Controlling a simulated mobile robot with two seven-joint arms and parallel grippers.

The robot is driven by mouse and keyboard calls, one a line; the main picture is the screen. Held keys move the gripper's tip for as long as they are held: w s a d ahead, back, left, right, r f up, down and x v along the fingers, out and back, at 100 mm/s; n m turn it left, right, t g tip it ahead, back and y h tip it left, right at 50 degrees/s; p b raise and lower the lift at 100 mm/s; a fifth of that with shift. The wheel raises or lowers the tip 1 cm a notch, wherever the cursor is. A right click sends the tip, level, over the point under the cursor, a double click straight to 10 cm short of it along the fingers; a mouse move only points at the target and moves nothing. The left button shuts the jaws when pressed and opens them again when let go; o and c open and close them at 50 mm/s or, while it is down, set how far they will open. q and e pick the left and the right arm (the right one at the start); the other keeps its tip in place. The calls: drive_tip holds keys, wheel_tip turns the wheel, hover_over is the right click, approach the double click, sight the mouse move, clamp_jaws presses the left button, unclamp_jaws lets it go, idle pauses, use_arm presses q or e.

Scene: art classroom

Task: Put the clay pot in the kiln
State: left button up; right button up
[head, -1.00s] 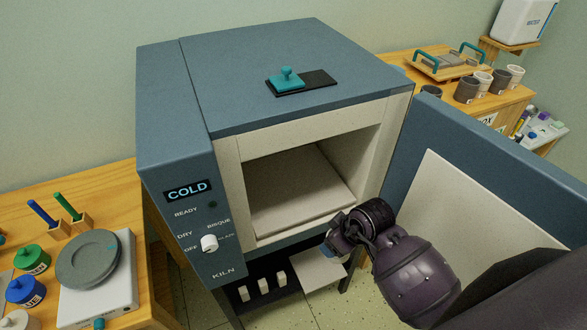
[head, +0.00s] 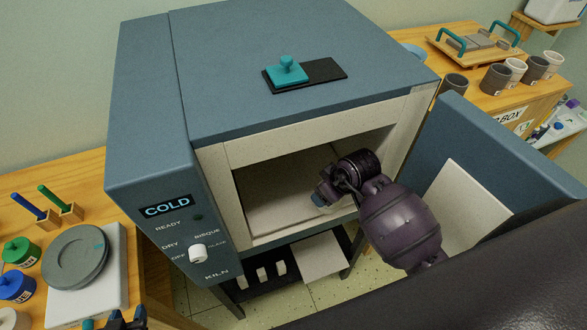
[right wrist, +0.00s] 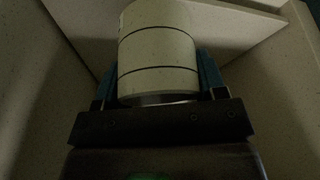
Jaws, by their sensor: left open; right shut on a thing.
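The kiln (head: 285,100) is a blue-grey box with its door (head: 480,150) swung open to the right; its display reads COLD. My right arm reaches into the pale chamber (head: 275,195). In the right wrist view my right gripper (right wrist: 157,84) is shut on the clay pot (right wrist: 158,48), a pale cylinder with dark rings, between blue fingers. The pot is hidden behind my wrist in the head view. Whether it touches the chamber floor I cannot tell. My left gripper (head: 115,321) is open at the bottom left edge, partly cut off, away from the kiln.
A teal-knobbed slider (head: 287,72) sits on the kiln top. The left table holds a grey round wheel (head: 76,257) and paint jars (head: 17,286). A right-hand table carries several cups (head: 496,79) and a tray (head: 470,50). The open door borders my right arm.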

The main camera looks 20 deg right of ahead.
drive_tip(key=w+a, duration=0.1)
drive_tip(key=w, duration=0.2)
drive_tip(key=w+a, duration=0.2)
drive_tip(key=w, duration=0.2)
drive_tip(key=w+a, duration=0.2)
drive_tip(key=w, duration=0.2)
drive_tip(key=shift+w, duration=0.25)
drive_tip(key=shift+a+f+p, duration=0.1)
drive_tip(key=shift+f+p, duration=0.3)
drive_tip(key=shift+f, duration=1.35)
drive_tip(key=shift+f, duration=0.1)
drive_tip(key=o, duration=1)
drive_tip(key=shift+s+r, duration=0.1)
drive_tip(key=shift+r, duration=0.45)
drive_tip(key=s+d+r, duration=0.1)
drive_tip(key=s+d, duration=0.1)
drive_tip(key=s, duration=0.2)
drive_tip(key=s+d+r, duration=0.1)
drive_tip(key=s, duration=0.3)
drive_tip(key=s+d+r, duration=0.1)
drive_tip(key=s+d, duration=0.1)
drive_tip(key=s, duration=0.2)
drive_tip(key=shift+s+d+r+b, duration=0.2)
drive_tip(key=shift+d+r+b, duration=0.1)
drive_tip(key=shift+d+r, duration=0.05)
